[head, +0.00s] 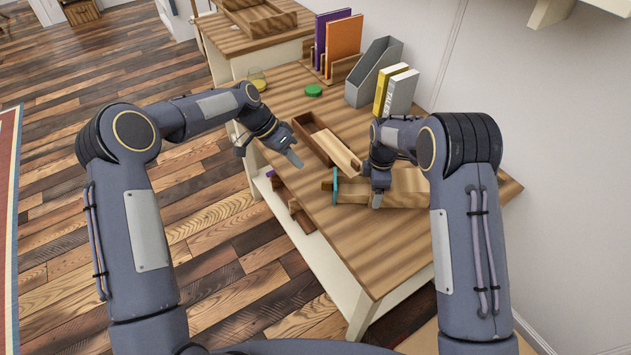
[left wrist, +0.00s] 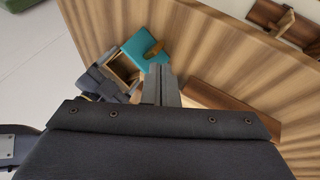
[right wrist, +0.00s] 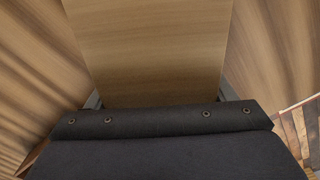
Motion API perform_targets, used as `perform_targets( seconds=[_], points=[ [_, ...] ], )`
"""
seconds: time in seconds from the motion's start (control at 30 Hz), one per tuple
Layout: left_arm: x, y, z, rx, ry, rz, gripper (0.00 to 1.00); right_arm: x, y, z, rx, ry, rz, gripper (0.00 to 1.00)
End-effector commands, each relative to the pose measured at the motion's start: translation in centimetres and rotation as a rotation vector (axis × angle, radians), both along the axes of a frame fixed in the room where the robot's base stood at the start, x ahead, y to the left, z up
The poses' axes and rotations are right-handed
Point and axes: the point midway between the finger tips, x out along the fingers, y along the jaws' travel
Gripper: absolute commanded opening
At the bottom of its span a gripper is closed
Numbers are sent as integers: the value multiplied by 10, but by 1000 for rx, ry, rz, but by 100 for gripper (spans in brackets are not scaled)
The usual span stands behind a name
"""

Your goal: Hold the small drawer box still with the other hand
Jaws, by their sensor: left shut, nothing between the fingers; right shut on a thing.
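The small drawer box (head: 408,187) is pale wood and lies on the desk, with a teal front panel (head: 336,186) at its left end. In the left wrist view the teal panel (left wrist: 143,46) has a brown handle, and an opening shows behind it. My right gripper (head: 377,197) is shut on the box from above; its wood (right wrist: 150,50) fills the space between the fingers in the right wrist view. My left gripper (head: 294,158) is shut and empty, above the desk's left edge and apart from the box. The right arm hides part of the box.
A long open wooden tray (head: 318,137) lies just behind the box. Behind it stand a grey file holder (head: 372,75), yellow and grey books (head: 399,92) and a green lid (head: 313,90). The desk front (head: 375,245) is clear. A wall closes the right side.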

Motion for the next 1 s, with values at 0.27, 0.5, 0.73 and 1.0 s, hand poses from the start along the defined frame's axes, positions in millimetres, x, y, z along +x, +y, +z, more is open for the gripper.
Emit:
perform_targets(
  seconds=[0.27,0.5,0.73,1.0],
  points=[
    [-4,26,-5,-19,478,699,0,0,0,0,1,-1,0,45],
    [-8,48,-8,-35,928,1277,0,0,0,0,1,-1,0,45],
    [-10,64,-9,-41,1287,1683,0,0,0,1,1,-1,0,45],
    [-11,67,-13,-39,1449,1850,0,0,0,1,1,-1,0,45]
  ],
)
